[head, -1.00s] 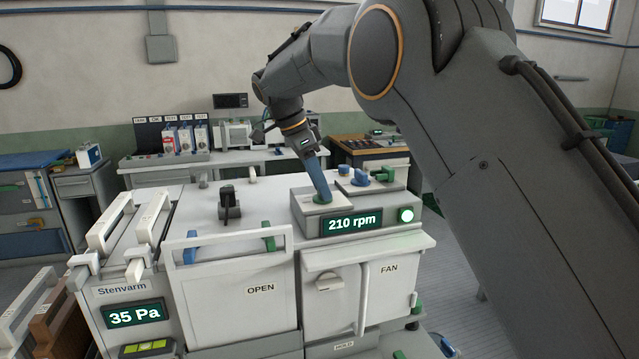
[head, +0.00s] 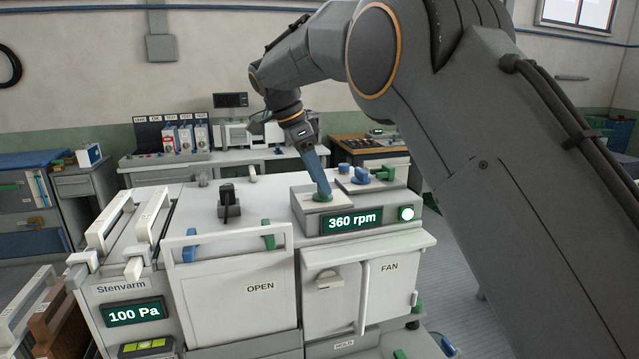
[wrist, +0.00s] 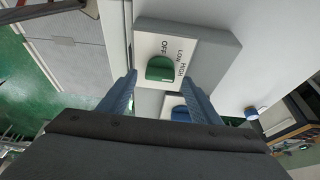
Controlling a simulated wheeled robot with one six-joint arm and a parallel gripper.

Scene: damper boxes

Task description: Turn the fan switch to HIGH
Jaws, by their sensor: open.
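The fan switch is a green knob (head: 322,197) on a grey box (head: 304,212) on top of the white cabinet. In the wrist view the knob (wrist: 160,70) sits beside the printed words OFF, LOW and HIGH; exactly which word it points at is hard to tell. My gripper (head: 321,193) is down at the knob. In the wrist view its blue fingers (wrist: 160,77) are apart, one on each side of the knob. Whether they touch it cannot be told. The display (head: 352,221) on the box reads 360 rpm.
A blue knob (head: 360,175) and a green handle (head: 385,173) stand just behind the switch box. A black handle (head: 229,202) rises from the cabinet top to the left. A second display (head: 135,312) reads 100 Pa.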

